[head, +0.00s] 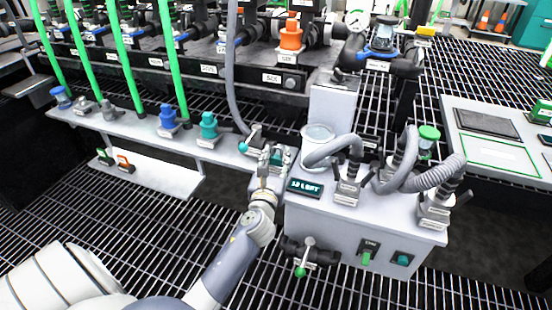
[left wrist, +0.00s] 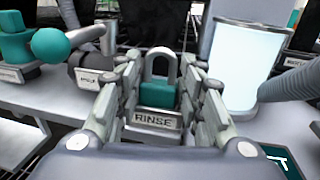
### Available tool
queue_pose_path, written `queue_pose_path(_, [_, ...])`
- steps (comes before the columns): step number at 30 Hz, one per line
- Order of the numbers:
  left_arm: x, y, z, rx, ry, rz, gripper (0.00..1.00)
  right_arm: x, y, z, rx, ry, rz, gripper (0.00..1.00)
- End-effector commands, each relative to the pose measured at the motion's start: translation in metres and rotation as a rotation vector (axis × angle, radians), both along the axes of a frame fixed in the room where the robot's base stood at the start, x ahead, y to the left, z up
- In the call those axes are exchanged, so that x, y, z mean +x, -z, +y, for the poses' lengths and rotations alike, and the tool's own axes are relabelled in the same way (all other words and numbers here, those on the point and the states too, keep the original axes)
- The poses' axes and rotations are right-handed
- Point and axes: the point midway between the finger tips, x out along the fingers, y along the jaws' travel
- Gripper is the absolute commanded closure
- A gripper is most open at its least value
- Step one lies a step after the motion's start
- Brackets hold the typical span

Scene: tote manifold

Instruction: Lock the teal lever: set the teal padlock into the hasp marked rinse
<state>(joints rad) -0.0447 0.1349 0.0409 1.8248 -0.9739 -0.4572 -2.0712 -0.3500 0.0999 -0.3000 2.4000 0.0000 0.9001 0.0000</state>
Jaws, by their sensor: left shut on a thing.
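The teal padlock (left wrist: 158,93) has a grey shackle pointing up and sits between my left fingers in the left wrist view. My left gripper (head: 272,168) is shut on it, at the left end of the grey bench box. The plate marked rinse (left wrist: 154,120) is just in front of the padlock's body, low between the fingers. The hasp itself is mostly hidden by the fingers, so I cannot tell whether the shackle is in it. The teal lever's ball knob (left wrist: 50,45) is to the left of the gripper; it also shows in the head view (head: 243,147). My right gripper is out of view.
A clear cylinder (head: 318,136) stands close right of the gripper, with grey hoses (head: 335,150) beyond. Blue (head: 168,118) and teal (head: 208,128) fittings line the shelf to the left. Green (head: 105,156) and orange (head: 124,164) padlocks lie on a lower white shelf.

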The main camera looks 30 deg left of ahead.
Motion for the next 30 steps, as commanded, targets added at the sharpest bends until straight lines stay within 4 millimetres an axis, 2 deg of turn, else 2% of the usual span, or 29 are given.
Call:
queue_pose_path(1, [0.0,0.0,0.0,0.0,0.0,-0.001,0.94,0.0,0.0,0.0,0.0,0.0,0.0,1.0])
queue_pose_path(2, [0.0,0.0,0.0,0.0,0.0,-0.001,0.62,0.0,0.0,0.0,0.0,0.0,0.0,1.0])
queue_pose_path(5, [0.0,0.0,0.0,0.0,0.0,-0.001,0.41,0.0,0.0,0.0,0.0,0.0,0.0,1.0])
queue_pose_path(18, [-0.006,0.001,-0.003,0.0,0.0,0.001,0.41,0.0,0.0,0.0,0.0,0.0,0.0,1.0])
queue_pose_path(23, [-0.028,0.001,-0.012,0.0,0.0,0.003,0.41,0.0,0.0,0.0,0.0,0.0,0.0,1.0])
queue_pose_path(30, [-0.072,0.002,-0.032,-0.002,0.0,0.004,0.41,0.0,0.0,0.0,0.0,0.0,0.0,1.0])
